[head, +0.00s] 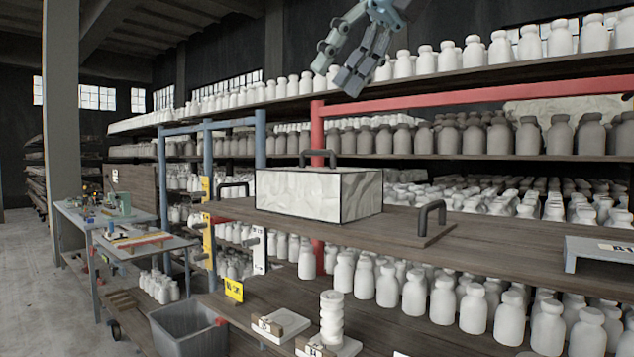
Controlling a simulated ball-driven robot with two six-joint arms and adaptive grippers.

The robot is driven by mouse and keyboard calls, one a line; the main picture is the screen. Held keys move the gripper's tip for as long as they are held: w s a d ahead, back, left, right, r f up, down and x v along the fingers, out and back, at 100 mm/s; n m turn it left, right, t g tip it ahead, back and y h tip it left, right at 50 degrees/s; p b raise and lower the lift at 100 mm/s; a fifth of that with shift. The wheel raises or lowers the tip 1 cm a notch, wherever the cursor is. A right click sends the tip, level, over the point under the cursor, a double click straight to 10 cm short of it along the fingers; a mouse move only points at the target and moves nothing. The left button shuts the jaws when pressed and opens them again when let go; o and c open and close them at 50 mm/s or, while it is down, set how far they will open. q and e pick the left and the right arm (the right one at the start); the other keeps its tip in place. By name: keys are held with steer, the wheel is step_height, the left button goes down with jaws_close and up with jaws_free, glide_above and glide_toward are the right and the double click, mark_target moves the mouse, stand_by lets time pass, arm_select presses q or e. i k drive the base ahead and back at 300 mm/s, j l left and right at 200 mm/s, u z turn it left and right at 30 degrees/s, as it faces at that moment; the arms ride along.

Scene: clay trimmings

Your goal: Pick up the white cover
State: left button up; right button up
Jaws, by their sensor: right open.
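The white cover (318,194) is a box-shaped piece with pale, crinkled-looking sides and dark edges. It sits on the brown wooden shelf board in the middle of the head view. A dark arched handle (318,155) stands on its top. My right gripper (335,76) hangs in from the top edge, above the cover in the picture and apart from it. Its grey fingers are spread and nothing is between them. My left gripper is not in view.
A board with a dark handle (432,214) lies right of the cover. A grey stand (598,250) is at the far right. Shelves of white bottles fill the back. A stack of white rings (332,318) and a grey bin (188,328) are lower down. The wooden surface between is clear.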

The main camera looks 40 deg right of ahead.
mark_target(332, 195)
steer(key=i+l, duration=0.35)
steer(key=l, duration=0.15)
steer(key=i+l, duration=0.3)
steer(key=l, duration=0.2)
steer(key=i+l, duration=0.35)
steer(key=l, duration=0.15)
